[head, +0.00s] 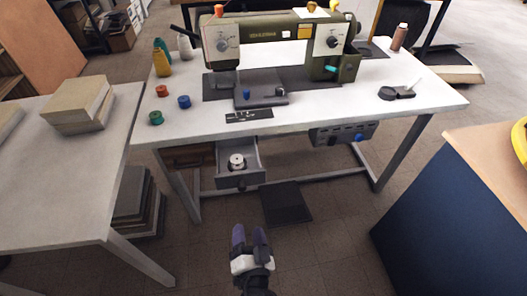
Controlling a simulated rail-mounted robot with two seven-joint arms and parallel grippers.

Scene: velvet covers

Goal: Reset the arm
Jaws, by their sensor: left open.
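My left gripper (250,238) is at the bottom middle of the head view, over the floor in front of the sewing table. Its two dark purple fingertips stand apart with a narrow gap, and nothing shows between them. It is well clear of the table and of the open drawer (222,182). My right gripper is not in view.
The white sewing table (420,92) bears a green sewing machine (270,40). The drawer beneath sticks out with a silver round thing (237,161) in it. A grey table (60,190) stands left, a dark blue cabinet (440,230) right. A black pedal (287,203) lies on the floor.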

